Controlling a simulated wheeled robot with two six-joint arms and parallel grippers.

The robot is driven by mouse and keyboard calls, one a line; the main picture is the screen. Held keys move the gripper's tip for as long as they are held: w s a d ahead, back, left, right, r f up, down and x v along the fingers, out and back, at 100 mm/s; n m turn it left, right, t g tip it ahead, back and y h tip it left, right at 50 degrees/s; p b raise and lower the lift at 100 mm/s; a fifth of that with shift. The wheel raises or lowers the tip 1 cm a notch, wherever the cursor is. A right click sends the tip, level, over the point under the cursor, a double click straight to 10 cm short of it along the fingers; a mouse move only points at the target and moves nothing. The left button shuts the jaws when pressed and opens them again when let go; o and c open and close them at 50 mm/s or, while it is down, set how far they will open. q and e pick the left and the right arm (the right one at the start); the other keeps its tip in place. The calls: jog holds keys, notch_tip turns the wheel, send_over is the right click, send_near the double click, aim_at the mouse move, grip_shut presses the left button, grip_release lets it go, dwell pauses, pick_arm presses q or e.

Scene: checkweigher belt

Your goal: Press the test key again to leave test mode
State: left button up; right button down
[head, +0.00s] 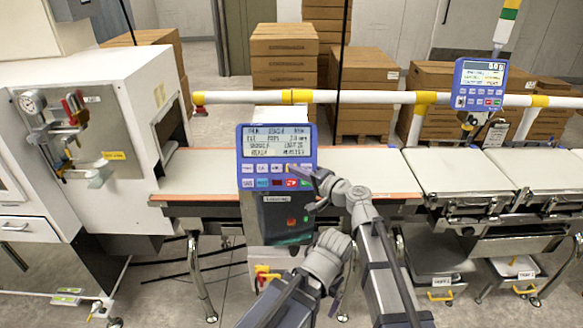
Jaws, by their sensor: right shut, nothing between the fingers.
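The blue control panel (241,150) stands upright on its pedestal in front of the belt, with its display (276,142) lit. The display text is too blurred to read surely. Below it are a row of pale keys and a row of coloured keys, including a red one (292,183). Which is the test key cannot be read. My right gripper (295,170) is shut and empty, its tips at the right part of the pale key row. It hides some keys, and I cannot tell whether it touches one.
A white guard rail (365,97) runs behind the panel. The conveyor belt (205,170) passes behind it, from a white cabinet (90,75) to weighing platforms (455,173). A second blue display unit (481,85) stands at right. Boxes (284,60) are stacked behind.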

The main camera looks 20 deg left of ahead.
jog(key=shift+s+r, duration=0.1)
jog(key=shift+s, duration=0.1)
jog(key=shift+s+d+r+p, duration=0.2)
jog(key=shift+s+r+p, duration=0.15)
jog(key=shift+s, duration=0.35)
jog(key=shift+s+d+r+p, duration=0.2)
jog(key=shift+s+r+p, duration=0.2)
jog(key=shift+s, duration=0.25)
jog(key=shift+s+d+r+p, duration=0.2)
jog(key=shift+s+r+p, duration=0.15)
jog(key=shift+s, duration=0.35)
jog(key=s+d+r+p, duration=0.1)
jog(key=s+r+p, duration=0.1)
jog(key=s, duration=0.3)
jog(key=shift+d+r+p, duration=0.25)
jog(key=shift+r+p, duration=0.1)
jog(key=shift+p, duration=0.05)
